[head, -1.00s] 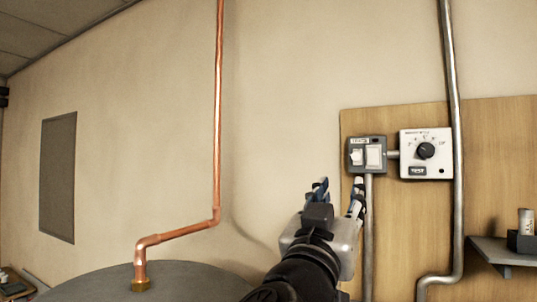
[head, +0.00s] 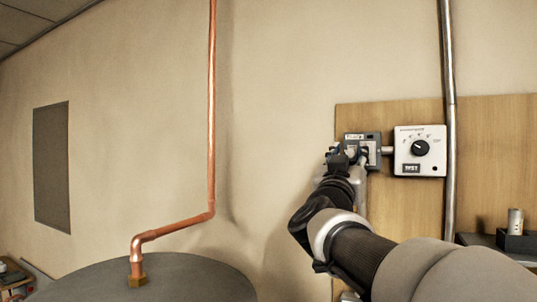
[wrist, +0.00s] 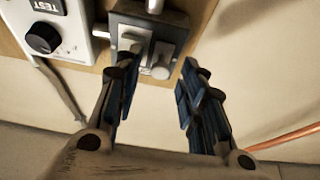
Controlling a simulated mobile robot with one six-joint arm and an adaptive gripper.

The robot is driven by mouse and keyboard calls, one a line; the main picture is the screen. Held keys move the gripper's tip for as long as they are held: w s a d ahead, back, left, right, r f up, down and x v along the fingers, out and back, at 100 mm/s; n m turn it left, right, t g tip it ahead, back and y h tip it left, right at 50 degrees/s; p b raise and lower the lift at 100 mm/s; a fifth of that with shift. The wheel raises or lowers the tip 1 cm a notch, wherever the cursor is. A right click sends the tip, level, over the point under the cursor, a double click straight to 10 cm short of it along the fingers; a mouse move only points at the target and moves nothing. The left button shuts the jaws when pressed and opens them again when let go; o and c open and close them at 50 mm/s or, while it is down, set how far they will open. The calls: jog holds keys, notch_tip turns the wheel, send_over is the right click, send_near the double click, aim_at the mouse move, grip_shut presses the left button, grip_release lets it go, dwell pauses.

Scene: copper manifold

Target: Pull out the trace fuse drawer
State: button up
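A grey fuse box (head: 375,140) hangs on the wooden board, left of the white dial box. In the wrist view the fuse box (wrist: 122,22) is at the top, with pale fittings on its face. One is a pale block (wrist: 136,42); another is a rounded knob (wrist: 160,72). I cannot tell which is the trace fuse drawer. My gripper (head: 349,156) is in front of the box's left part and hides some of it. In the wrist view my gripper (wrist: 158,82) is open, its blue-padded fingers apart with nothing between the tips; the left finger overlaps the box's lower edge.
A white dial box (head: 420,152) with a black knob is beside the fuse box. A metal conduit (head: 449,120) runs down the board. A copper pipe (head: 211,120) rises from the round grey tank top (head: 190,280) at left. A small shelf (head: 478,239) is at lower right.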

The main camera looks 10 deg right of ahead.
jog(key=shift+c, duration=0.4)
grip_shut()
dwell(0.4)
